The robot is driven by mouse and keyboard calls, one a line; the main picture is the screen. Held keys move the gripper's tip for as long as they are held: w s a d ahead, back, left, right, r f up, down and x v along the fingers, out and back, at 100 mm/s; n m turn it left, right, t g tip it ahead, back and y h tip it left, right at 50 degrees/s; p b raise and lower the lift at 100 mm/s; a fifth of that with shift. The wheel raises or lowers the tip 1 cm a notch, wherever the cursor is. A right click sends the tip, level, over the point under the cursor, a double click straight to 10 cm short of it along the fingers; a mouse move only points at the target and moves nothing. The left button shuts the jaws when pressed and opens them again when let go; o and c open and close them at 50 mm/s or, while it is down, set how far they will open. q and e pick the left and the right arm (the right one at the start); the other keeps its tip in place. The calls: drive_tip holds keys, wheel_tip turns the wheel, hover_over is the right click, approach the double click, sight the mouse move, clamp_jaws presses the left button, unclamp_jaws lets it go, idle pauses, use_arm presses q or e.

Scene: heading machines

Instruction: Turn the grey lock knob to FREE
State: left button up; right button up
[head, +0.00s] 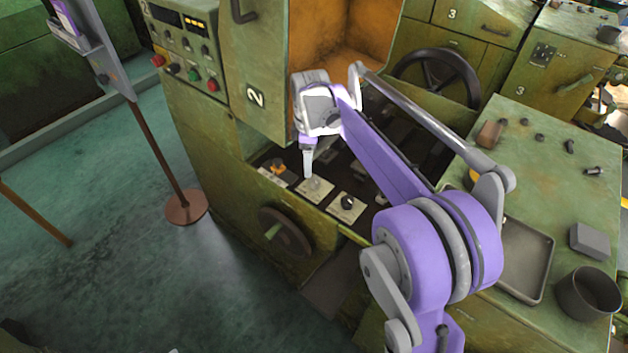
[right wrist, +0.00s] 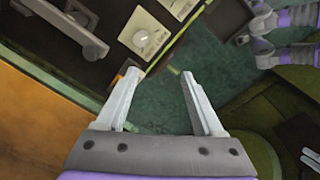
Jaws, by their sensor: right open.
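The grey lock knob (head: 315,184) sits on a pale plate, the middle one of three on the dark recessed panel of machine 2. It also shows in the right wrist view (right wrist: 141,37), up and left of the fingertips. Its lettering is too small to read. My right gripper (head: 308,172) points down just above the grey knob in the head view and partly overlaps it. In the right wrist view its two fingers (right wrist: 159,74) are apart with nothing between them.
An orange knob (head: 279,166) is left of the grey knob, a black knob (head: 347,202) right. A handwheel (head: 286,233) is on the front below. The cabinet marked 2 (head: 255,70) stands close behind my gripper. Open floor (head: 120,240) lies left.

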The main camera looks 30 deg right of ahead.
sight(315, 180)
drive_tip(key=w+d+f, duration=0.1)
drive_tip(key=f, duration=0.3)
drive_tip(key=w+d+f+n, duration=0.1)
drive_tip(key=f, duration=0.4)
drive_tip(key=w+d+f+n+b, duration=0.1)
drive_tip(key=d+f, duration=0.1)
drive_tip(key=f, duration=0.2)
drive_tip(key=shift+w+f+g, duration=0.2)
drive_tip(key=shift+w+g, duration=0.1)
drive_tip(key=shift+g, duration=0.1)
clamp_jaws()
